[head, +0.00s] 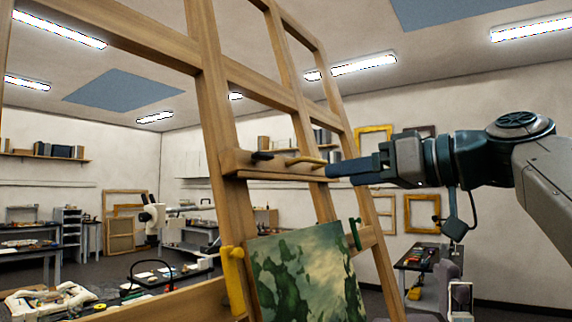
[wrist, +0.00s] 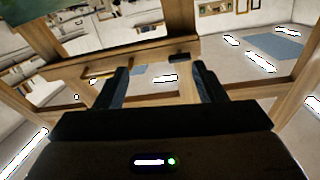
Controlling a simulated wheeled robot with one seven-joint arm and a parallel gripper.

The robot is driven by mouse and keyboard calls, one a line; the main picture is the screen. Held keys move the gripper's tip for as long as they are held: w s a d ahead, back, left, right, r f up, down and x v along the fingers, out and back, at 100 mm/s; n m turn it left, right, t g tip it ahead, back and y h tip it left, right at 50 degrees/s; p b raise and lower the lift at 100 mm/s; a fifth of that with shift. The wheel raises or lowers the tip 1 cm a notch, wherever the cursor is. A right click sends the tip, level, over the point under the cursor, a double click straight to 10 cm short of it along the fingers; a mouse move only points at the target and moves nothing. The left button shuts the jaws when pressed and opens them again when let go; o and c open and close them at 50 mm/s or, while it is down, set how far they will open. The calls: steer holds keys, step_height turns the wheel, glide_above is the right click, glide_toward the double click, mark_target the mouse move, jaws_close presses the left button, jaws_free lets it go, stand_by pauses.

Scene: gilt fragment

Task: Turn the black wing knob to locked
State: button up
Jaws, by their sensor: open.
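The black wing knob (head: 262,156) is a small dark bar on the wooden crossbar of the easel (head: 215,120). In the wrist view the knob (wrist: 179,57) lies lengthwise along the crossbar, beyond the fingertips and right of the middle between them. No lock marking is readable. My gripper (head: 332,172) comes in from the right in the head view, apart from the knob. In the wrist view my gripper (wrist: 160,68) has its two dark fingers spread, with nothing between them.
A brass-coloured handle (head: 305,160) sits on the same crossbar, nearer my gripper; it also shows in the wrist view (wrist: 98,75). A green painting (head: 300,275) stands below, with a yellow clamp (head: 233,280) and a green clamp (head: 355,233). Workbenches stand behind.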

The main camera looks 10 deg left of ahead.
mark_target(267, 154)
step_height(267, 154, up, 4)
steer(key=s+a+n+g+y, duration=0.1)
steer(key=a+n, duration=0.1)
steer(key=p+x, duration=0.2)
steer(key=x, duration=0.4)
steer(key=p+x, duration=0.2)
steer(key=x, duration=0.4)
steer(key=shift+w+a+r, duration=0.1)
steer(key=shift+a+r, duration=0.1)
steer(key=shift+a, duration=0.05)
steer(key=c, duration=1)
